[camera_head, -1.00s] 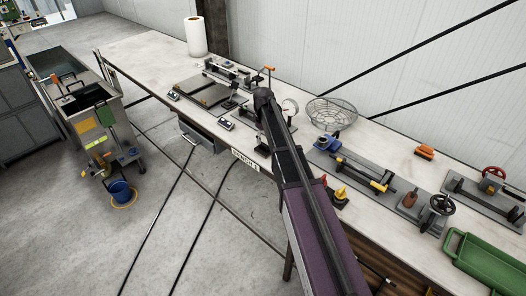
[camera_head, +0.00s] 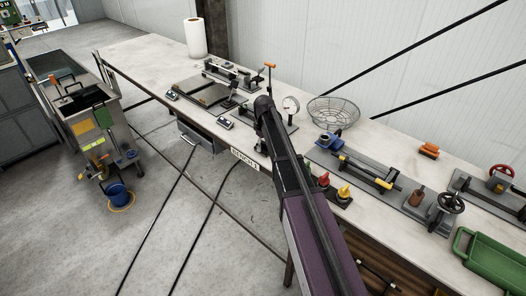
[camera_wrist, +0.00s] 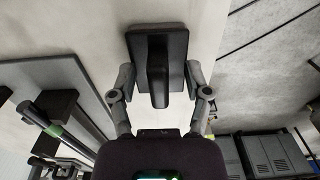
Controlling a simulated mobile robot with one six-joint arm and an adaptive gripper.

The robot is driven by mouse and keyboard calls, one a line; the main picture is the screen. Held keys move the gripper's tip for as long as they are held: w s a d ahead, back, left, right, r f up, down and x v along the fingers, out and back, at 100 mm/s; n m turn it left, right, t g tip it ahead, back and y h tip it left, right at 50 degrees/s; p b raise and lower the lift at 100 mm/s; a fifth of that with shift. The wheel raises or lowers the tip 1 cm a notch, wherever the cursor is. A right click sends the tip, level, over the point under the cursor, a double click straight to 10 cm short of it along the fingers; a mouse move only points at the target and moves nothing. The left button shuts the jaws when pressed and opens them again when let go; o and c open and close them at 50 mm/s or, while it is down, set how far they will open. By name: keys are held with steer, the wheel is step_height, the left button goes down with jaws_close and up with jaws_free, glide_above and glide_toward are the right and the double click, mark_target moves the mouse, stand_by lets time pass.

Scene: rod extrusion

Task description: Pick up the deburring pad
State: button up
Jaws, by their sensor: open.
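In the wrist view a black block with a raised ridge along its middle (camera_wrist: 158,42), seemingly the deburring pad, lies on the pale bench top. My gripper (camera_wrist: 160,78) is open, with one finger on each side of the ridge. I see no clear contact between the fingers and the ridge, and how high they are above the bench is hard to tell. In the head view my arm crosses the bench, and I cannot make out the gripper or the black block there.
The long bench (camera_head: 140,50) holds several fixtures, a wire basket (camera_head: 333,113), a dial gauge (camera_head: 291,104), an orange-topped block (camera_head: 429,150) and a green tray (camera_head: 492,262). In the wrist view a grey plate with a fixture (camera_wrist: 60,75) lies left; the bench edge and floor are right.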

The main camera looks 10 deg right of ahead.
stand_by(0.4)
jaws_close()
steer(key=shift+r, duration=0.2)
step_height(320, 180, up, 3)
steer(key=p, duration=0.3)
steer(key=shift+r+p, duration=0.2)
steer(key=shift+p, duration=0.2)
steer(key=s+d+r+p, duration=0.1)
steer(key=s, duration=1.5)
steer(key=shift+s+d+r, duration=0.1)
stand_by(0.3)
